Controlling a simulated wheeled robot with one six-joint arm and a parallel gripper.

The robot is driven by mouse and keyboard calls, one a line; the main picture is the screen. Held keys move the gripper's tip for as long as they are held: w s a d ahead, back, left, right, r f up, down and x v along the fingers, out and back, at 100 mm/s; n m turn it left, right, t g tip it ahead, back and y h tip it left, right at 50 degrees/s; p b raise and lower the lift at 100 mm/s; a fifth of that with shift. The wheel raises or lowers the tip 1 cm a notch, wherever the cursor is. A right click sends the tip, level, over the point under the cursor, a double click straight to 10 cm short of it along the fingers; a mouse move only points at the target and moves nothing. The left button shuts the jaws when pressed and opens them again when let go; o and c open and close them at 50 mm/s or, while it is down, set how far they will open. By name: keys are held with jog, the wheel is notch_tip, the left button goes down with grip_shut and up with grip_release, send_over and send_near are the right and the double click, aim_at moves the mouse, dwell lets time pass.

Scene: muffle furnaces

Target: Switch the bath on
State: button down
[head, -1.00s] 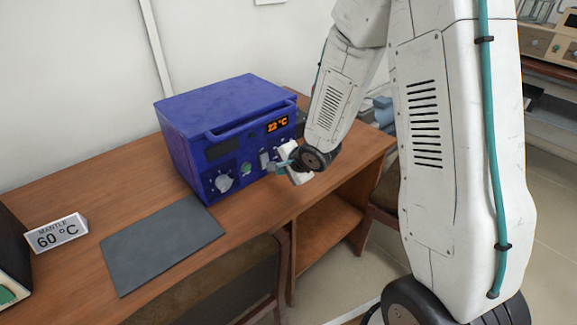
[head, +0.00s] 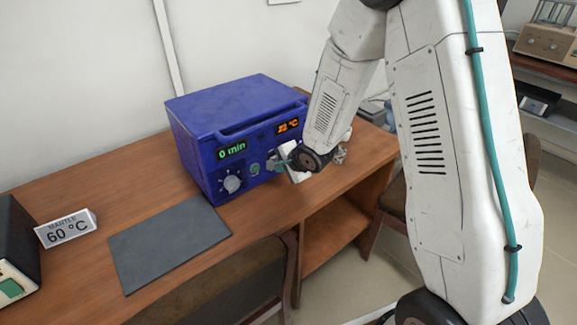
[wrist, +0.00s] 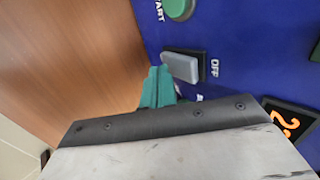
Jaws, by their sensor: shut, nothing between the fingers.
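The blue bath unit (head: 195,135) stands on the desk, its front facing me. Its green display (head: 231,149) is lit and reads 0 min; its orange display (head: 288,127) reads 22 °C. A grey rocker switch (wrist: 183,66) on a black base is in the wrist view, with OFF printed beside it. My gripper (head: 274,164) is shut and empty at the front panel. Its teal fingertips (wrist: 157,88) are right by the switch; I cannot tell whether they touch it. In the head view the gripper largely hides the switch.
A grey mat (head: 170,243) lies in front of the unit. A MANTLE 60 °C sign (head: 66,229) stands on the left. A chair (head: 245,280) is at the desk's front.

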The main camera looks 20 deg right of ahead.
jog(key=shift+a, duration=0.3)
jog(key=shift+r, duration=0.9)
jog(key=shift+s+d, duration=0.2)
jog(key=shift+s, duration=0.3)
jog(key=s+f+v, duration=0.1)
jog(key=v, duration=1.1)
jog(key=shift+s+d, duration=0.2)
jog(key=shift+d, duration=0.1)
jog(key=shift+r, duration=0.1)
